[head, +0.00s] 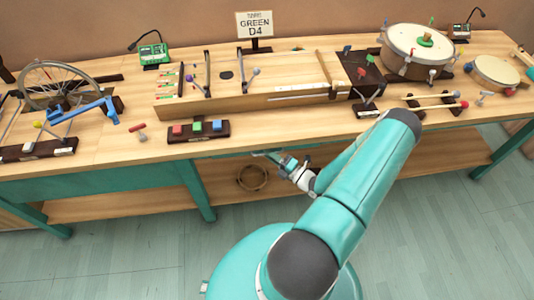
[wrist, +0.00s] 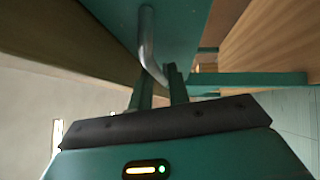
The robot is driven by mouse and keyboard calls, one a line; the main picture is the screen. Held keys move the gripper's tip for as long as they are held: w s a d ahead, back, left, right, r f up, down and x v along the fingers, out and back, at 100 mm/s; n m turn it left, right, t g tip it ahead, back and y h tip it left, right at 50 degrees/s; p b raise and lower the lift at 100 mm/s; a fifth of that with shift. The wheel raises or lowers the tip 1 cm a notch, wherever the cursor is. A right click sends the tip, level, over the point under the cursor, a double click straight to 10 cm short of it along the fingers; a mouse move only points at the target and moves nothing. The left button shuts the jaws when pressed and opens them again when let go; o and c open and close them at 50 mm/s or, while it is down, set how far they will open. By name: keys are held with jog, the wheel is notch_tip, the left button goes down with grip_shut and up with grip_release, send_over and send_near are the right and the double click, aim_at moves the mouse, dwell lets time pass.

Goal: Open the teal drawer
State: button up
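The teal drawer (wrist: 178,25) shows in the wrist view as a teal face at the top, with a bent metal handle (wrist: 149,42) on it. My gripper (wrist: 158,75) is at the lower end of this handle. Its two fingers stand apart, and the handle's bent end lies between or just before them. I cannot tell whether they touch it. In the head view my gripper (head: 268,154) is under the front edge of the workbench, and the drawer's face and handle there are not clearly seen.
The wooden workbench (head: 105,148) carries a spoked wheel (head: 52,84), a block with coloured buttons (head: 198,130), a large drum (head: 417,50) and a sign (head: 254,25). A round ring-like object (head: 252,178) lies on the lower shelf (head: 130,206). The floor in front is clear.

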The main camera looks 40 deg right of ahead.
jog(key=shift+x, duration=0.85)
jog(key=shift+s, duration=0.1)
grip_shut()
jog(key=s+a, duration=0.6)
jog(key=s, duration=0.3)
jog(key=s+a, duration=0.7)
jog(key=s, duration=0.2)
jog(key=shift+s, duration=0.4)
jog(key=shift+d, duration=0.1)
